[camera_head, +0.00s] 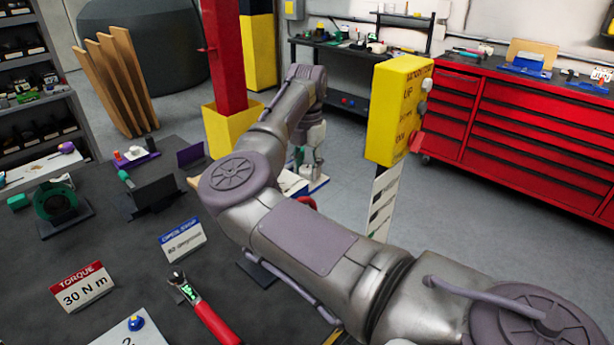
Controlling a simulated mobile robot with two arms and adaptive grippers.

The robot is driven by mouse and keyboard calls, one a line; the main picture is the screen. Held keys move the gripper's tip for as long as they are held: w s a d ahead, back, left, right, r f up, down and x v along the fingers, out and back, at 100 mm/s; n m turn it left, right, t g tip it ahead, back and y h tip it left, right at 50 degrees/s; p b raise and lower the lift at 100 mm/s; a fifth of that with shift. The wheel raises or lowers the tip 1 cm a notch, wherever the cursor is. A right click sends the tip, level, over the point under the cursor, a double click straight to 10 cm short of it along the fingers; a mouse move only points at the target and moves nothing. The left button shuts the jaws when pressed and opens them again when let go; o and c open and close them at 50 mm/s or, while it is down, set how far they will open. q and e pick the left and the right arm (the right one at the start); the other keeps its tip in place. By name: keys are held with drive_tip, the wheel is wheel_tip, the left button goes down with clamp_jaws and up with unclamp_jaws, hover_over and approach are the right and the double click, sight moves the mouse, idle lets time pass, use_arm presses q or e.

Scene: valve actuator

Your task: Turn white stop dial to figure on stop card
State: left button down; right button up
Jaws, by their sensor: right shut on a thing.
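A white and blue stop card (183,240) stands on the dark table. It reads OPEN STOP with a figure in degrees below, small and hard to read, seemingly in the eighties. My right arm comes in from the lower right and reaches across to the table's far side. My right gripper (307,168) points down there, small in the view. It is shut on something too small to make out. A pale part with blue (290,184) shows just below and beside it. I cannot make out the white stop dial; my arm hides much of that area. My left gripper is out of view.
A red and white torque card (82,287) and a red-handled tool (212,318) are on the near table. A green ring-shaped part (57,200) stands at the left. A yellow box (398,110) and a red-yellow post (226,75) rise beyond the table.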

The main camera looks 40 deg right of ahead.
sight(307, 168)
drive_tip(key=shift+n+b, duration=0.7)
drive_tip(key=shift+n, duration=0.2)
drive_tip(key=o, duration=1.1)
drive_tip(key=shift+o, duration=0.2)
wheel_tip(307, 168, up, 12)
